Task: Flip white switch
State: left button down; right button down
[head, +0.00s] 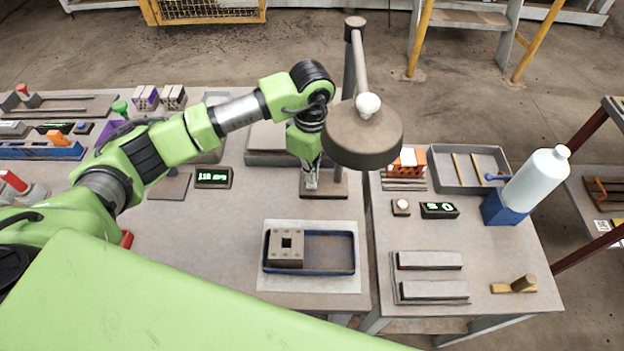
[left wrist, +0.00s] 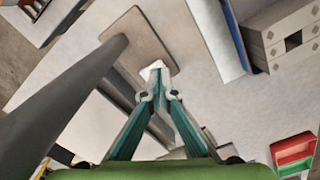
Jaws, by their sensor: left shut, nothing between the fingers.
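A lamp-like stand has a round grey-brown head (head: 362,135) with a white knob on top, a post, and a flat base plate (head: 335,188). In the left wrist view, a small white piece, seemingly the white switch (left wrist: 153,69), sits on the brown base plate (left wrist: 135,40), beside the dark post. My left gripper (head: 312,182) points down over this base. Its fingers are shut and empty, and the tips (left wrist: 158,94) are right at the white piece. I cannot tell whether they touch. In the head view the gripper mostly hides the piece. My right gripper is not in view.
A blue tray (head: 330,271) holds a hollow grey brick (head: 285,247) in front of the stand. The round head hangs close to the right of my left wrist. The right table holds a small white button box (head: 401,207), a display (head: 439,210) and a white bottle (head: 537,180).

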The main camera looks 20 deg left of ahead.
pick_arm(q)
jog(key=shift+f+b, duration=1.05)
jog(key=shift+f, duration=0.05)
dwell(1.0)
jog(key=shift+r, duration=0.15)
jog(key=shift+r+p, duration=1.55)
jog(key=shift+r, duration=1.85)
jog(key=shift+s, duration=0.1)
